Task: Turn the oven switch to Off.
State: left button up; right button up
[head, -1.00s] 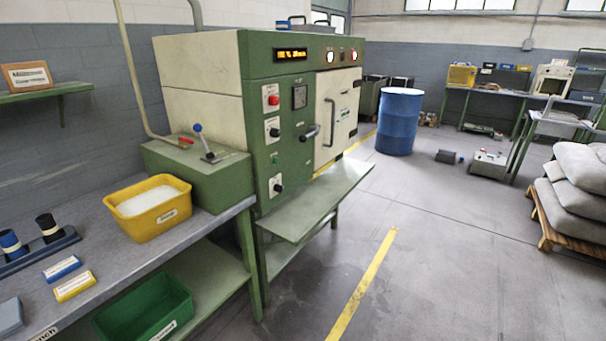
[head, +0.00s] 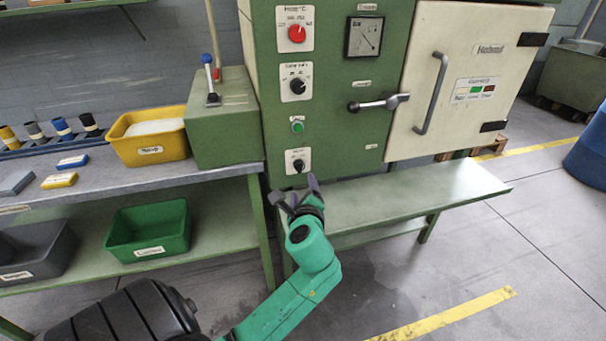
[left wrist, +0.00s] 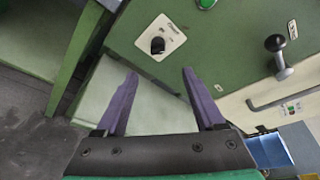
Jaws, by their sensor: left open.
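The green oven (head: 345,125) has a control panel with a column of controls. The lowest is a black rotary knob (head: 298,165) on a white plate; it also shows in the left wrist view (left wrist: 157,45). Its label is too small to read, so I cannot tell its setting. Above it are a green button (head: 298,126), a black selector knob (head: 298,86) and a red knob (head: 296,33). My left gripper (head: 297,190) is open and empty, just below and in front of the lowest knob, not around it. In the wrist view its purple fingers (left wrist: 160,75) point towards that knob.
A green shelf (head: 430,195) juts out below the oven door, right of my gripper. The door lever (head: 378,104) and door handle (head: 431,92) stick out. A bench with a yellow bin (head: 150,150) and green bin (head: 147,245) stands left. The floor in front is clear.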

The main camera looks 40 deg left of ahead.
aim_at(300, 168)
pick_arm(q)
jog(key=x, duration=1.4)
jog(key=shift+s+a+f+b, duration=0.1)
jog(key=shift+f+b, duration=0.1)
jog(key=shift+b, duration=0.2)
jog(key=shift+c, duration=0.3)
grip_shut()
